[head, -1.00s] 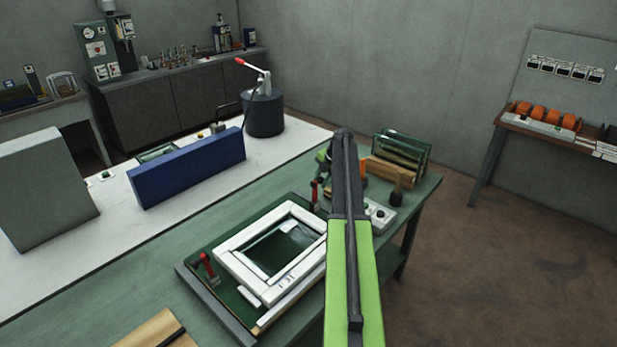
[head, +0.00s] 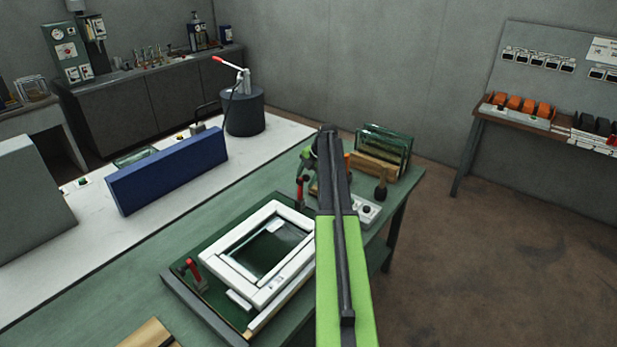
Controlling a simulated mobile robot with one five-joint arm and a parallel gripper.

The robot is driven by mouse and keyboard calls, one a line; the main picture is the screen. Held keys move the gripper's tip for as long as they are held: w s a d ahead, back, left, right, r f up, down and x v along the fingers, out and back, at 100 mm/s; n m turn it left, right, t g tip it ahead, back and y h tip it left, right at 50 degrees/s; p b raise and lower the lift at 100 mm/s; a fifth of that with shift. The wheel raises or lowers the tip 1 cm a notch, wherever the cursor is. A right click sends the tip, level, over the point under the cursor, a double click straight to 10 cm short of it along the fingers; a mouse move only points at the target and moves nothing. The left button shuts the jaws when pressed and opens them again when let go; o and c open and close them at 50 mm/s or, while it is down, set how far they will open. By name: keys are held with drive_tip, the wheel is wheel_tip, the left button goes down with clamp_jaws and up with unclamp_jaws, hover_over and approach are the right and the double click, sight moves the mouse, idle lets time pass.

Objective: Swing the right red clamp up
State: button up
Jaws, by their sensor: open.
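The right red clamp (head: 301,191) stands at the far edge of the green fixture board (head: 178,290), beside the white frame (head: 236,247). Its red handle shows as a short, near-vertical bar; its base is partly hidden. The left red clamp (head: 191,268) is at the board's near left, its handle leaning up and left. My arm reaches forward over the right side of the bench. My gripper (head: 303,172) is beyond the arm's tip, just above and behind the right clamp in the picture. It is mostly hidden by my arm; it is open, and I cannot tell whether it touches the clamp.
A control box (head: 367,210), a dark-handled tool (head: 380,190) and a rack of glass panes (head: 384,150) stand right of my arm. A blue panel (head: 168,170) stands on the white table to the left. Floor right of the bench is clear.

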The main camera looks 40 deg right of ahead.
drive_tip(key=p+v, duration=1.6)
drive_tip(key=v, duration=0.1)
drive_tip(key=shift+s, duration=0.25)
drive_tip(key=shift+d+r, duration=0.1)
